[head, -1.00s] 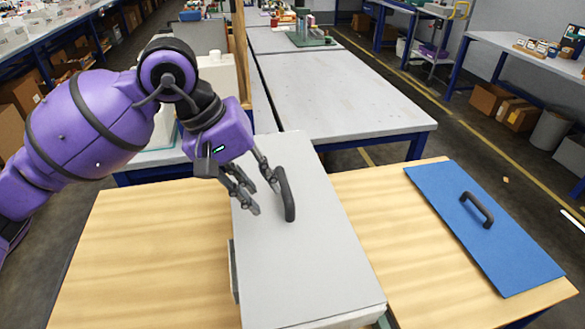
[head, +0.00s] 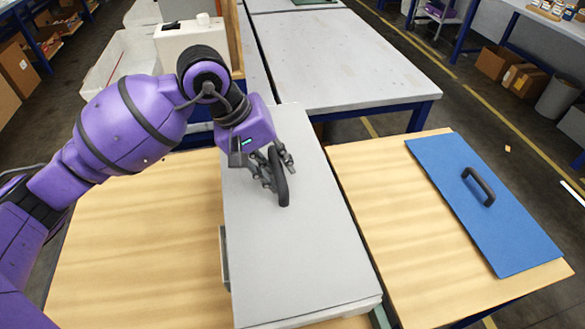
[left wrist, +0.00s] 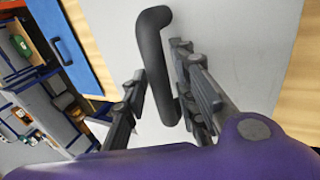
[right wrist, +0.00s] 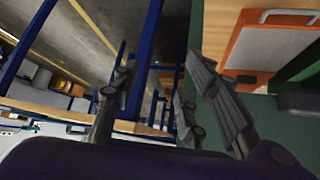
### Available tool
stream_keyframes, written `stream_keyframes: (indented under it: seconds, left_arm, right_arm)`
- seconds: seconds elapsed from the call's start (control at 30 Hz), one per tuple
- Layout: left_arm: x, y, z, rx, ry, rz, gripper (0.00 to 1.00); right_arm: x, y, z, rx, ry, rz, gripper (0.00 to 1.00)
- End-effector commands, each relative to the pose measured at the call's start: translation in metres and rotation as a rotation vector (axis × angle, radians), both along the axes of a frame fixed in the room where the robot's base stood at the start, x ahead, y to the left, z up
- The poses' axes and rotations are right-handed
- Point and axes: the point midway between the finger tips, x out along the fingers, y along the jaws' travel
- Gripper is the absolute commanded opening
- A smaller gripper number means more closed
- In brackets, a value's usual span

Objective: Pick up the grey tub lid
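My left gripper (head: 275,165) is at this handle. In the left wrist view the handle (left wrist: 154,60) stands between the spread fingers, one on its left and the others close on its right. A gap shows on the left side; contact on the right cannot be told. My right gripper (right wrist: 158,85) shows only in the right wrist view, with fingers apart and nothing between them.
A blue panel (head: 470,190) with a dark handle (head: 479,186) lies on the table to the right. The wooden table (head: 130,240) is bare at left. A grey workbench (head: 350,75) stands behind. An orange-framed panel (right wrist: 270,45) shows in the right wrist view.

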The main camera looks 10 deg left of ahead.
Motion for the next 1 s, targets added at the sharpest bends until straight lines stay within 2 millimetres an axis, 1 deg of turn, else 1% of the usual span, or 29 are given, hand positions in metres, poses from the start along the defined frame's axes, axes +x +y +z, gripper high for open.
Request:
stream_keyframes:
  seconds: [0.17, 0.2, 0.4, 0.77, 0.87, 1.0]
  left_arm:
    - [0.000, 0.000, -0.002, 0.001, 0.001, 0.001, 0.26]
    - [0.000, 0.000, -0.002, 0.001, 0.001, 0.001, 0.25]
    - [0.000, 0.000, -0.001, 0.001, 0.001, 0.001, 0.00]
    - [0.000, 0.000, 0.000, 0.000, 0.000, 0.001, 0.00]
    - [0.001, 0.000, 0.004, 0.000, -0.002, 0.001, 0.00]
    - [0.001, 0.000, 0.017, 0.000, -0.002, 0.000, 0.00]
  right_arm:
    - [0.001, 0.000, 0.000, 0.000, -0.001, 0.002, 0.40]
    - [0.001, 0.000, -0.001, -0.001, 0.000, 0.002, 0.40]
    - [0.000, 0.000, -0.001, 0.000, 0.003, 0.003, 0.40]
    - [-0.002, 0.000, -0.002, -0.001, 0.006, 0.002, 0.40]
    - [-0.003, 0.000, -0.002, -0.001, 0.008, 0.002, 0.40]
    - [-0.004, 0.000, -0.004, -0.001, 0.011, 0.002, 0.40]
